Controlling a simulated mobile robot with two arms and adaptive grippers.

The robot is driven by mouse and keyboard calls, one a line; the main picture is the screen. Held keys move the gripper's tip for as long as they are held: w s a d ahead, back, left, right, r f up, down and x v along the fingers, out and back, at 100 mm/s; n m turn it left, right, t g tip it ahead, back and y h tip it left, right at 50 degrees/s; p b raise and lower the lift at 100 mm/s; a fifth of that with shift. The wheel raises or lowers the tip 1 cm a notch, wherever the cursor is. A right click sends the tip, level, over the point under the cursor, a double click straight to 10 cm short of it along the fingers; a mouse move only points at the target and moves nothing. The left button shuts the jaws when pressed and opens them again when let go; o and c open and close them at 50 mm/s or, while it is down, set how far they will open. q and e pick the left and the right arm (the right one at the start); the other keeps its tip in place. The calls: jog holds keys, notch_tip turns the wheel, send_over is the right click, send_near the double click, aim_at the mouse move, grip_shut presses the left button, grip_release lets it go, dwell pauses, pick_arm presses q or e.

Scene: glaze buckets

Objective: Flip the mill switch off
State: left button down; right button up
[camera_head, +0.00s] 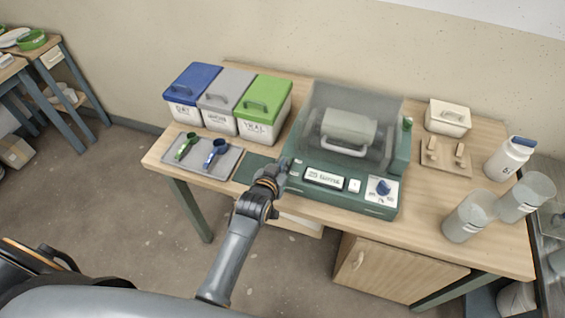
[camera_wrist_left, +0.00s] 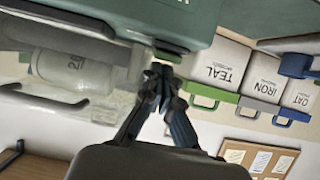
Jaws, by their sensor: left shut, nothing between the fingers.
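The green mill (camera_head: 345,200) stands on the wooden table under a clear hood, with a pale jar (camera_head: 348,130) inside. Its front panel carries a label or display (camera_head: 324,179), a small white square control (camera_head: 354,186) and a blue knob (camera_head: 383,187). I cannot tell which small part is the switch; the panel's left end is partly hidden by my gripper. My left gripper (camera_head: 283,165) is shut and empty at the front left end of the mill. In the left wrist view its fingertips (camera_wrist_left: 158,70) are close to the mill's green edge (camera_wrist_left: 170,25); contact is unclear. My right gripper is not in view.
Blue, grey and green lidded bins (camera_head: 262,112) stand left of the mill. A grey tray (camera_head: 187,167) with two scoops lies in front of them. Right are a wooden rack (camera_head: 447,162), a white box (camera_head: 448,118), a white bottle (camera_head: 508,160) and two clear containers (camera_head: 468,218).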

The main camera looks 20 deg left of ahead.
pick_arm(q)
jog(key=shift+f, duration=0.1)
jog(key=f+b, duration=0.1)
jog(key=b, duration=0.1)
jog(key=shift+s+f+t+b, duration=0.1)
jog(key=shift+f+t+b, duration=0.2)
jog(key=shift+t, duration=0.1)
jog(key=shift+s+r, duration=0.1)
jog(key=shift+r, duration=0.35)
jog(key=shift+r+p, duration=0.75)
jog(key=shift+p, duration=0.3)
